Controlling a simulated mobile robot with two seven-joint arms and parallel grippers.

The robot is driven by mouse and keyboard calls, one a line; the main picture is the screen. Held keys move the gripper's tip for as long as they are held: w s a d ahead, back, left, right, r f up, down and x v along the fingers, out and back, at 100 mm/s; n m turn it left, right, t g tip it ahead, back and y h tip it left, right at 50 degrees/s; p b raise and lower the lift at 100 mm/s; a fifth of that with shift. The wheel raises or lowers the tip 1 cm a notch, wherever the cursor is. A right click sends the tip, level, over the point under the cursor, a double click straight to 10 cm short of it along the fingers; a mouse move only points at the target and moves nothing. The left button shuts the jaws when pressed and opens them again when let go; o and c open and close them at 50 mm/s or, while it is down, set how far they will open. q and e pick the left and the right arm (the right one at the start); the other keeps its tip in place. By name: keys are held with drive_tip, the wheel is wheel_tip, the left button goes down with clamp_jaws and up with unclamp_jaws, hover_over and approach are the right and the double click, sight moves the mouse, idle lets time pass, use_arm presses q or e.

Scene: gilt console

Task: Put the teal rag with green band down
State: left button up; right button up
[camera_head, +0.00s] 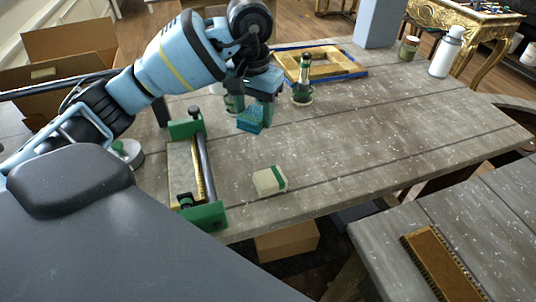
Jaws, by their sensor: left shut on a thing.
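My left gripper (257,108) hangs over the middle of the wooden table (340,150), pointing down. It is shut on the teal rag with green band (249,121), which shows as a small teal piece under the fingers. The fingers hide part of the rag, and its green band is hard to make out. I cannot tell whether the rag touches the table. My right gripper is not in view.
A cream block with a green band (268,181) lies nearer the front edge. A green-ended clamp frame (205,170) is at left. A small jar with a green band (302,92) and a blue-edged gilt frame (322,62) stand behind.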

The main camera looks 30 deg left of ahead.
sight(256, 154)
use_arm(q)
drive_tip(key=shift+w, duration=0.1)
drive_tip(key=shift+f, duration=0.1)
drive_tip(key=shift+a+f, duration=0.1)
drive_tip(key=shift+f, duration=4.75)
drive_tip(key=shift+f, duration=0.2)
drive_tip(key=o, duration=1)
drive_tip(key=shift+c, duration=0.2)
